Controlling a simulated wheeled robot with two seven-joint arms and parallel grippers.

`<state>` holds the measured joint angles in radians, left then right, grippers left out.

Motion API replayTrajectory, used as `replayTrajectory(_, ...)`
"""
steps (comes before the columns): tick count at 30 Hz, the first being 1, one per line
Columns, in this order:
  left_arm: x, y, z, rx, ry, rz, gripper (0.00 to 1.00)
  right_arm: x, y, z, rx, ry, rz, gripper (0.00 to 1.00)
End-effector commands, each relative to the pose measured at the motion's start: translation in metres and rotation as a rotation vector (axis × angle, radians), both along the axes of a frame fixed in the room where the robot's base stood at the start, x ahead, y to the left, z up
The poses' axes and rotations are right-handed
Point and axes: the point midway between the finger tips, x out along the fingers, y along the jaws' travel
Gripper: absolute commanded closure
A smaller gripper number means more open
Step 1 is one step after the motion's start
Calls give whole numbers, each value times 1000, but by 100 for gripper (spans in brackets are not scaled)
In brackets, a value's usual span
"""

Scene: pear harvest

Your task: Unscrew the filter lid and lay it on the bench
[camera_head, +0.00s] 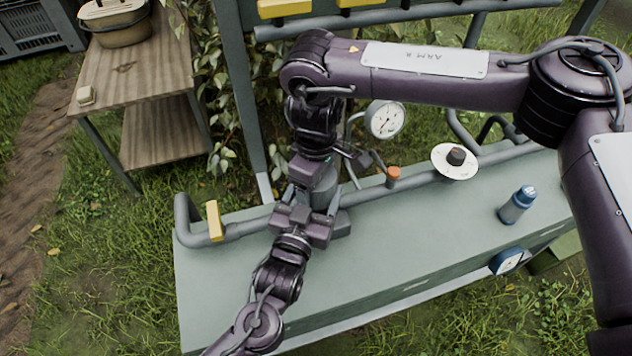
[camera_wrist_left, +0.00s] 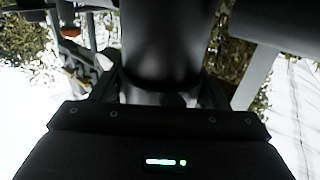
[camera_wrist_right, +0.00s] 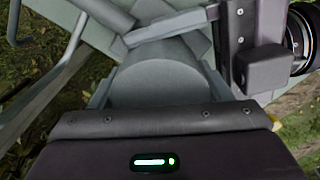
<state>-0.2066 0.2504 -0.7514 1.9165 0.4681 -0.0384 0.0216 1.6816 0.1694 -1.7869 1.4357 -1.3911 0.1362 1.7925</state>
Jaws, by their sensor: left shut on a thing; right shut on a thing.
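The grey filter (camera_head: 326,186) stands at the rear pipe of the grey-green bench (camera_head: 430,235), mostly hidden by my grippers in the head view. My right gripper (camera_head: 320,177) comes down from above and is shut on the lid. In the right wrist view the lid's round grey top (camera_wrist_right: 165,82) sits between the fingers. My left gripper (camera_head: 328,214) is shut on the filter body from the front, below the right one. The left wrist view shows the dark, shaded cylinder of the body (camera_wrist_left: 165,45) between the fingers. Whether the lid is loose cannot be told.
A pressure gauge (camera_head: 386,119), an orange knob (camera_head: 393,174) and a white dial with a black knob (camera_head: 455,160) stand along the rear pipe. The bench's middle is clear. A wooden table (camera_head: 140,75) is at left.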

Motion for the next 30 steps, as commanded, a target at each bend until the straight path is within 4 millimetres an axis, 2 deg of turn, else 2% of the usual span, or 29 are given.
replayTrajectory(16, 0, 2, -1, 2, 2, 5, 95, 3, -2, 1, -2, -5, -10, 56)
replayTrajectory(17, 0, 2, -1, 2, 2, 5, 95, 3, -2, 1, -2, -6, -10, 25)
replayTrajectory(21, 0, 2, -1, 2, 2, 4, 95, 2, -2, 1, -1, -4, -7, 7)
replayTrajectory(30, 0, 1, -1, 2, 2, 3, 95, 1, 0, 1, 0, -1, -3, 7)
